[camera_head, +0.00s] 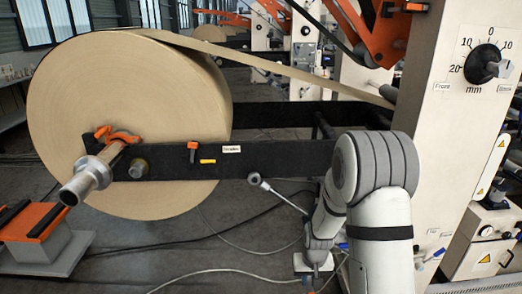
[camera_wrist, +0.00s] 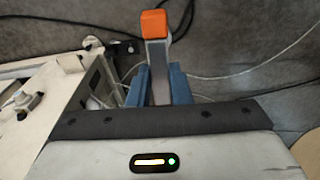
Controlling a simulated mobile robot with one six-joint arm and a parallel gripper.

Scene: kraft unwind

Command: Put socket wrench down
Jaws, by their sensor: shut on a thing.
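In the wrist view my gripper (camera_wrist: 158,78) has two blue fingers closed on a grey shank with an orange end, which I take to be the socket wrench (camera_wrist: 154,25). The orange end stands out beyond the fingers, with floor behind it. In the head view my fingers are not clear; the lower part of my arm hangs in front of the machine's right side. A grey rod with a round head (camera_head: 254,179) slants below the black bar, down toward my arm. I cannot tell whether it is the wrench or a machine lever.
A large kraft roll (camera_head: 120,85) hangs at left on a shaft with an orange clamp (camera_head: 118,135). The black bar (camera_head: 270,160) carries an orange-topped piece (camera_head: 193,147) and a yellow one (camera_head: 208,161). A cream machine column (camera_head: 445,120) stands at right. Cables cross the floor.

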